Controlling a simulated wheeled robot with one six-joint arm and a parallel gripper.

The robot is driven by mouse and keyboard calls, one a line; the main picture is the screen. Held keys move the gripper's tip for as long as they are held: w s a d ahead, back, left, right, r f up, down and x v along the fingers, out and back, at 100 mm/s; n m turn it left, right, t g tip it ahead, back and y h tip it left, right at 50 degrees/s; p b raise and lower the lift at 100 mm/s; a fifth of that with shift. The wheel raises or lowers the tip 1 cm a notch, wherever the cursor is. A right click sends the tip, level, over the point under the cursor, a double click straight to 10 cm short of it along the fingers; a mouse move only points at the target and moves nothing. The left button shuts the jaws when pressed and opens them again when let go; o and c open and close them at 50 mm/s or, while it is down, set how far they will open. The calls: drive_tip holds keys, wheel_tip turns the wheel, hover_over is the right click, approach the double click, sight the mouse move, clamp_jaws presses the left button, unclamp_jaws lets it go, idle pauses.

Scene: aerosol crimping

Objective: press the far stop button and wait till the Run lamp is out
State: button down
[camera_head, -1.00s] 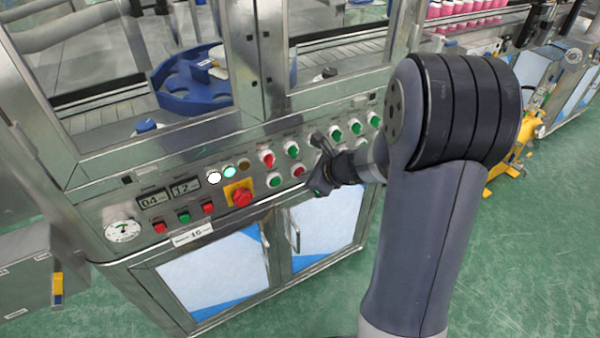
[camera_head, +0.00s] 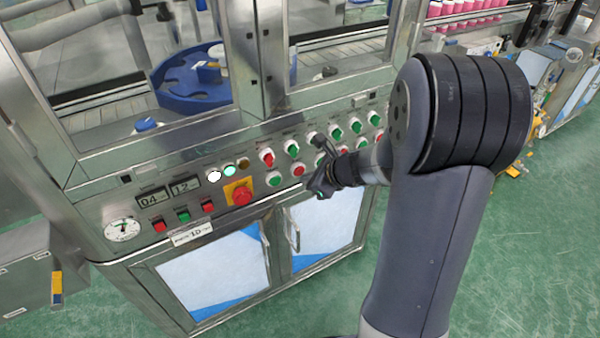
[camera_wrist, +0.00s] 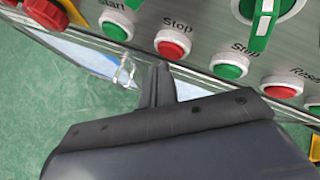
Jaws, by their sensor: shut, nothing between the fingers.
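My gripper (camera_head: 320,188) is shut and empty in front of the lower button row of the steel control panel (camera_head: 120,195). In the wrist view my gripper (camera_wrist: 160,70) points at the panel just below a red button marked Stop (camera_wrist: 173,43); I cannot tell whether it touches. A green button, also marked Stop (camera_wrist: 229,64), is to its right. The red Stop button shows in the head view (camera_head: 298,169), left of my gripper. Of the lamps, a white one (camera_head: 214,176) and a pale green one (camera_head: 229,170) look lit; a brown one (camera_head: 244,163) looks dark. Their labels are unreadable.
A red emergency knob on a yellow plate (camera_head: 241,194) sits left on the panel. A green Start button (camera_wrist: 117,25) and a red Reset button (camera_wrist: 283,87) flank the Stop buttons. A cabinet door handle (camera_head: 292,236) juts out below. Green floor is free in front.

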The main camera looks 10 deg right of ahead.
drive_tip(key=shift+s, duration=0.1)
drive_tip(key=s, duration=0.1)
drive_tip(key=s+d, duration=0.1)
drive_tip(key=s, duration=0.1)
drive_tip(key=s+b, duration=0.1)
drive_tip(key=shift+s+d, duration=0.3)
drive_tip(key=shift+s, duration=0.1)
drive_tip(key=shift+w, duration=0.1)
idle(0.5)
